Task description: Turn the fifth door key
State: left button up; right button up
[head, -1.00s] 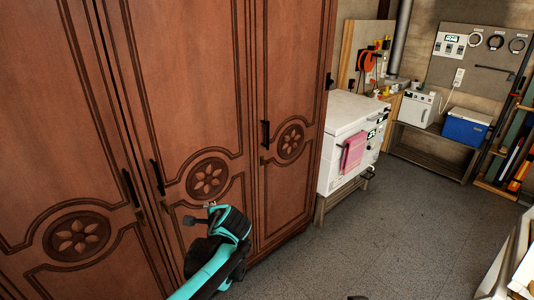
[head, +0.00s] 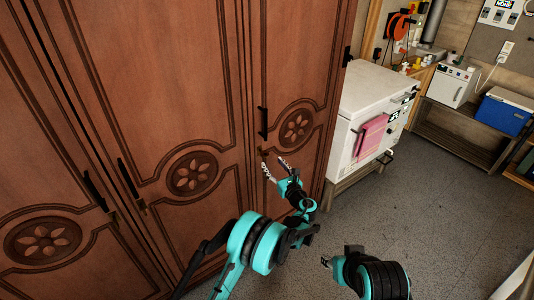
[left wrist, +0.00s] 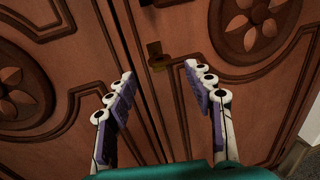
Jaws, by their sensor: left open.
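A tall brown wooden wardrobe (head: 170,80) with carved doors and black handles fills the left of the head view. A small brass key (left wrist: 156,55) sits at the edge of its rightmost visible door (head: 295,80), below that door's black handle (head: 263,122). My left gripper (head: 275,165) is open and empty in front of this door edge. In the left wrist view its two fingers (left wrist: 159,75) stand on either side of the key's line, with the key just beyond the tips, apparently untouched. My right gripper (head: 327,262) is low at the front, its jaws unclear.
Other brass keys (head: 142,205) show below the handles of doors further left. A white chest-like appliance (head: 375,100) with a pink cloth (head: 370,135) stands right of the wardrobe. A blue cooler (head: 505,112) sits on a far bench. The grey floor (head: 430,205) between is clear.

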aim_at(266, 156)
pick_arm(q)
jog(key=b+x, duration=0.1)
jog(key=x, duration=0.5)
jog(key=shift+w+a, duration=0.2)
jog(key=shift+c, duration=0.3)
jog(key=c, duration=1.1)
